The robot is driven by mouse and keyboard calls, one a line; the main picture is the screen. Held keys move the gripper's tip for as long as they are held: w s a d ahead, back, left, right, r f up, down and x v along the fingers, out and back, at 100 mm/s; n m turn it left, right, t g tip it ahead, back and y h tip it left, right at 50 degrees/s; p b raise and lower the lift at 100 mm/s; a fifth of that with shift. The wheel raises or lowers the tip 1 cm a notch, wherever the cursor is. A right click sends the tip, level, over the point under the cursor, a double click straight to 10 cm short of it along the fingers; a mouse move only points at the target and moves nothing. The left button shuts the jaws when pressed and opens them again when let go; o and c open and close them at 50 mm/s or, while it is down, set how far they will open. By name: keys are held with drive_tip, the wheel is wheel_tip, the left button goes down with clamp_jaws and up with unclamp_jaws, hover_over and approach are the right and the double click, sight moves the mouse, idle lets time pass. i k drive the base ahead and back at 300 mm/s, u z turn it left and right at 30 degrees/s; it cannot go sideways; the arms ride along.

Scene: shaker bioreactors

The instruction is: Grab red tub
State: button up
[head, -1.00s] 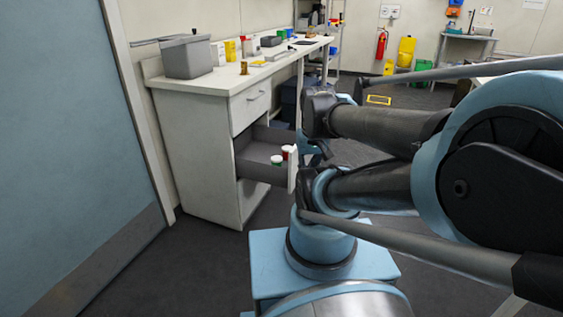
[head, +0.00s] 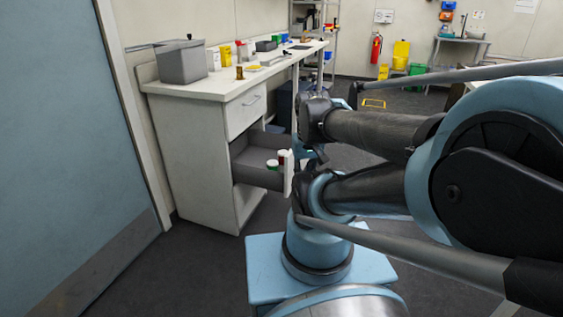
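A small red tub (head: 281,159) with a pale lid stands in the open lower drawer (head: 258,176) of the white bench, close to the drawer's front. A green tub (head: 272,165) with a white lid stands just left of it. The pale drawer front (head: 288,174) hides part of the red tub. My arm reaches across the right half of the head view, and its far end is just right of the drawer. Dark parts there may be my gripper (head: 319,156), mostly hidden behind arm links. I cannot see its fingers clearly or anything held.
The white bench (head: 190,150) carries a grey box (head: 182,62), bottles and containers. A closed upper drawer (head: 245,110) sits above the open one. A blue door (head: 70,150) is at left. Dark floor (head: 200,270) is clear in front of the bench.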

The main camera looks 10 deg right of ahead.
sight(282, 153)
drive_tip(key=u, duration=0.3)
drive_tip(key=k, duration=0.35)
drive_tip(key=u, duration=0.85)
drive_tip(key=k, duration=0.85)
drive_tip(key=u, duration=0.25)
drive_tip(key=i, duration=1)
drive_tip(key=z, duration=0.75)
drive_tip(key=i, duration=1)
drive_tip(key=u, duration=0.15)
